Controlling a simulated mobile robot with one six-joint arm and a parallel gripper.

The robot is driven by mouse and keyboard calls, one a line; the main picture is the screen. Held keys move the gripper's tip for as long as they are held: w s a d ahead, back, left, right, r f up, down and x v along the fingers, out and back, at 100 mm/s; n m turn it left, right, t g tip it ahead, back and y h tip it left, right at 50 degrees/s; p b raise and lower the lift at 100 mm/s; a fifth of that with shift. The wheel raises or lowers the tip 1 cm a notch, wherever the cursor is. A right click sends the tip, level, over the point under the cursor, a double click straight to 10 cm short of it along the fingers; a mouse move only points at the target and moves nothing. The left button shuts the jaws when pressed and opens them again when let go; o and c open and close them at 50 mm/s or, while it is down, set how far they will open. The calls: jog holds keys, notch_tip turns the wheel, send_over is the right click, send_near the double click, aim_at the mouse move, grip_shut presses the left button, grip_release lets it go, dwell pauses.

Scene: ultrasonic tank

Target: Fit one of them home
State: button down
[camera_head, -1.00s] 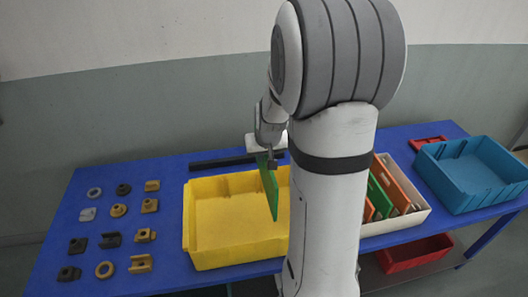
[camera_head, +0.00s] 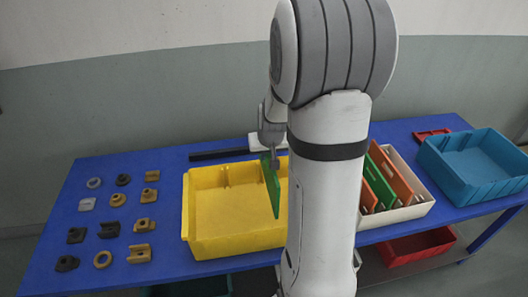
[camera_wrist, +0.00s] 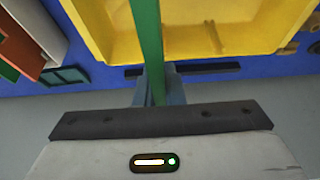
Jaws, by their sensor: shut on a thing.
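My gripper (camera_head: 275,160) is shut on the upper back end of a green divider panel (camera_head: 270,187). The panel hangs upright, edge-on, at the right side of the yellow bin (camera_head: 186,215). Its lower edge appears to be over or inside the bin; I cannot tell whether it touches a wall or floor. In the wrist view the green panel (camera_wrist: 147,40) runs from between my fingers over the yellow bin (camera_wrist: 90,25). Ribs (camera_head: 225,176) show on the bin's back wall. My arm hides the bin's right end.
A white box (camera_head: 410,213) at right holds green and orange panels (camera_head: 392,174). A blue bin (camera_head: 446,175) stands further right, a red frame (camera_head: 432,134) behind it. Several small grey and yellow parts (camera_head: 103,259) lie at left. A dark bar (camera_head: 215,154) lies behind the yellow bin.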

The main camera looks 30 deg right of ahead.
jog(key=shift+f, duration=0.55)
jog(key=shift+s+b, duration=0.2)
jog(key=shift+b, duration=0.2)
jog(key=shift+f, duration=0.2)
notch_tip(320, 180, down, 14)
jog(key=b, duration=1.2)
jog(key=shift+r, duration=0.25)
dwell(2.1)
jog(key=c, duration=1.5)
grip_release()
jog(key=shift+o, duration=0.2)
